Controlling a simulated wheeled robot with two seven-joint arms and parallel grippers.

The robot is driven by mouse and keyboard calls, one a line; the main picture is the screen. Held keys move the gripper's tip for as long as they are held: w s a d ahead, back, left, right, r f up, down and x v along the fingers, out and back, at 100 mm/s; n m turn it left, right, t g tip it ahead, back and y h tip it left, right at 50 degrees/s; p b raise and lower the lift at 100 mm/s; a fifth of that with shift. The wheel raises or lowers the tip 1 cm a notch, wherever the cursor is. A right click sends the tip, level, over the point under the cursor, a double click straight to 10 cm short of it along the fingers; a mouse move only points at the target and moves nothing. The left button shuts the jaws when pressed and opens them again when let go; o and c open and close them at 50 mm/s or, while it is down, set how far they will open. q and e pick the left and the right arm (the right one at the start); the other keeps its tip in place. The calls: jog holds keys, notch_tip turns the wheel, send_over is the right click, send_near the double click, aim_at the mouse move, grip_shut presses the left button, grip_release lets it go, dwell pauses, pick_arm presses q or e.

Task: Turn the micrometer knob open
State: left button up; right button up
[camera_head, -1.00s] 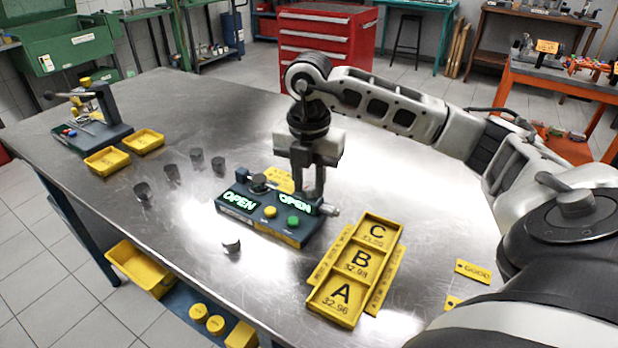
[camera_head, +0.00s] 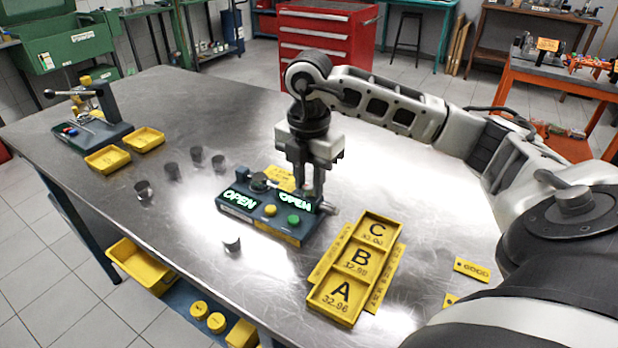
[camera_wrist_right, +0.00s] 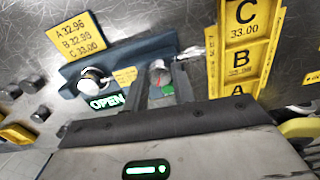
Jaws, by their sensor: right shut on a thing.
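The micrometer station (camera_head: 265,228) is a dark blue-grey block on the metal table, with yellow and green buttons and two lit displays reading OPEN. It also shows in the right wrist view (camera_wrist_right: 72,72). My right gripper (camera_head: 308,194) points down at the station's right end. In the right wrist view its fingers are shut around the round grey micrometer knob (camera_wrist_right: 160,72). In the head view the fingers mostly hide the knob. A round dark part (camera_head: 259,182) sits on top of the station's left half. My left gripper is not in view.
A yellow tray (camera_head: 340,293) marked A, B and C lies right of the station. Several small dark cylinders (camera_head: 196,154) stand to the left. Two yellow bins (camera_head: 107,159) and a lever fixture (camera_head: 95,118) are at the far left.

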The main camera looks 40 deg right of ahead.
aim_at(309, 184)
jog(key=o, duration=1)
jog(key=shift+r, duration=0.1)
jog(key=shift+r, duration=0.3)
pick_arm(q)
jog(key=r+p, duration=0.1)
jog(key=p, duration=0.1)
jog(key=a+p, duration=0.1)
jog(key=p, duration=0.1)
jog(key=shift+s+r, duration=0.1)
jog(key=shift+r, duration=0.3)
pick_arm(e)
notch_tip(309, 184, up, 15)
jog(key=shift+r, duration=0.15)
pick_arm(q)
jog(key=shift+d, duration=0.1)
